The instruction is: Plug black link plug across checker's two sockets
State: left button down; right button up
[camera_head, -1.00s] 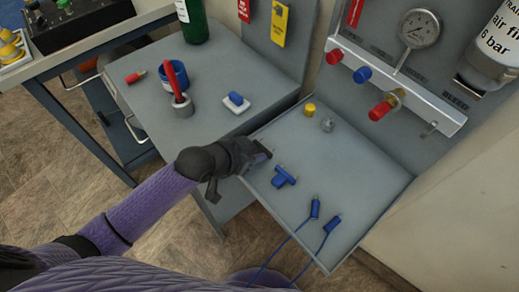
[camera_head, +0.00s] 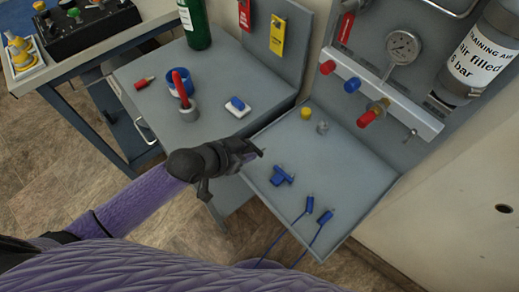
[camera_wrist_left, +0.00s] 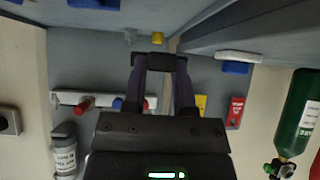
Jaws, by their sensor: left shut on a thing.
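My left gripper (camera_head: 256,154) is over the left edge of the grey tray shelf, shut on a small dark piece. In the left wrist view a black block (camera_wrist_left: 160,62), which looks like the black link plug, sits between the fingertips of the left gripper (camera_wrist_left: 160,72). In the head view the plug is too small and dark to make out clearly. A black box (camera_head: 90,22) with coloured knobs stands at the top left; I cannot tell whether it is the checker, and its sockets are not clear. My right gripper is not in view.
The shelf (camera_head: 345,185) holds a blue T-piece (camera_head: 282,175), two blue cable plugs (camera_head: 318,210), a yellow cap (camera_head: 306,113) and a grey cap (camera_head: 322,127). A green bottle (camera_head: 195,25), blue cup (camera_head: 180,80) and blue-topped white block (camera_head: 237,106) stand on the bench. A gauge (camera_head: 403,47) is behind.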

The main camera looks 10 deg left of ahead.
pick_arm(q)
jog(key=s+a+r+p, duration=0.5)
jog(key=s+a+p, duration=0.2)
jog(key=s, duration=0.3)
jog(key=shift+s+a+p, duration=0.25)
jog(key=shift+s+p, duration=0.15)
jog(key=shift+p, duration=0.45)
jog(key=w+d+r+b, duration=0.2)
jog(key=w+r+b, duration=0.1)
jog(key=w+r, duration=0.6)
notch_tip(320, 180, up, 11)
jog(key=s+d+m+g+h+b, duration=0.1)
jog(key=d+m+g+h, duration=0.1)
jog(key=m, duration=0.2)
jog(key=shift+s+b, duration=0.2)
jog(key=shift+b, duration=0.15)
